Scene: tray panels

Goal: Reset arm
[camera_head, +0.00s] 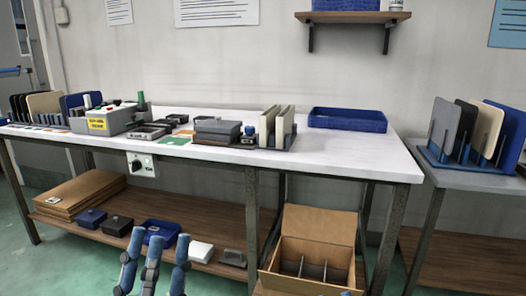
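My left gripper (159,238) rises from the bottom edge of the head view, left of centre. Its blue and grey fingers point up and stand apart, with nothing between them. It is in front of the table's lower shelf, and its base is cut off by the frame. A small bluish tip (347,293) shows at the bottom edge in front of the cardboard box; it may be part of my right gripper, but too little shows to tell its state.
A white table (350,158) carries an empty-looking blue tray (347,120), upright panels in a rack (276,128) and several small parts. An open cardboard box (318,224) with dividers stands below. A side table at right holds another panel rack (472,135).

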